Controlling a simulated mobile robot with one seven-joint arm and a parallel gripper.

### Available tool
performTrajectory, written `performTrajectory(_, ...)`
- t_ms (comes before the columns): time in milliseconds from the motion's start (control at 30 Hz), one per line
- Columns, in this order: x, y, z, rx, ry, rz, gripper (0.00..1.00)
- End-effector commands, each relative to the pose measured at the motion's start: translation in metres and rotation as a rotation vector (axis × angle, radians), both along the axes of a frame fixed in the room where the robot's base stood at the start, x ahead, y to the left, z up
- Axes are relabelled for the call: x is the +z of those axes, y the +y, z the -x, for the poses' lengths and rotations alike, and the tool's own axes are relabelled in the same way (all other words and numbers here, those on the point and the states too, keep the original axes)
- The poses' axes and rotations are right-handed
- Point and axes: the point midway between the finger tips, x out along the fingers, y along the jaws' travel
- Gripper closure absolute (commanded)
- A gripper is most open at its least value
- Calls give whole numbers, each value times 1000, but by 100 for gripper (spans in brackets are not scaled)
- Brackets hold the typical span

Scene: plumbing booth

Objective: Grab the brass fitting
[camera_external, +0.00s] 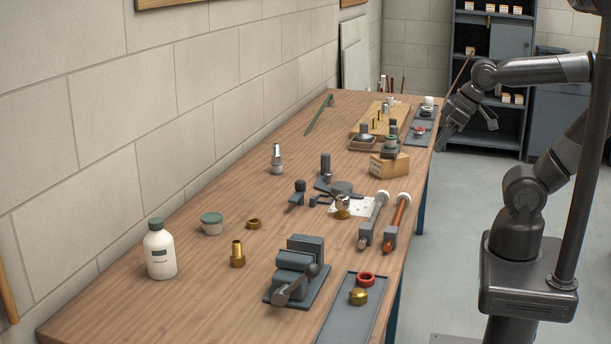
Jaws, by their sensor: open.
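Several brass-coloured pieces are on the wooden workbench (190,287). A brass fitting (237,255) with a narrow upper stem stands upright on the near part of the bench, right of a white bottle. A low brass ring (254,223) lies just behind it. A round brass piece (358,297) sits on the grey tray at the near right edge. I cannot tell which one the task means. My gripper (468,130) is open and appears empty, beside the bench's far right edge, well away from these pieces.
A grey vise (297,270) stands between the upright fitting and the grey tray (338,322). Two wrenches (398,222) lie along the right edge. A white bottle (160,250) and a lidded jar (212,223) stand at left.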

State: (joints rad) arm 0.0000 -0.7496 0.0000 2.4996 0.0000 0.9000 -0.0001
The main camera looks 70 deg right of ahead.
Motion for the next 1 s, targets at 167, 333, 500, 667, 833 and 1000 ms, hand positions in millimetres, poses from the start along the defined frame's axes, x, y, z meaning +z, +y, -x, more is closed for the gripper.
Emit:
performTrajectory(167,8,5,-17,28,7,11,52)
performTrajectory(333,26,21,-64,102,22,38,52)
performTrajectory(500,37,45,-118,191,35,61,52)
performTrajectory(667,39,71,-170,274,49,77,52)
performTrajectory(833,32,105,-224,366,59,86,52)
performTrajectory(1000,16,143,-275,455,70,87,52)
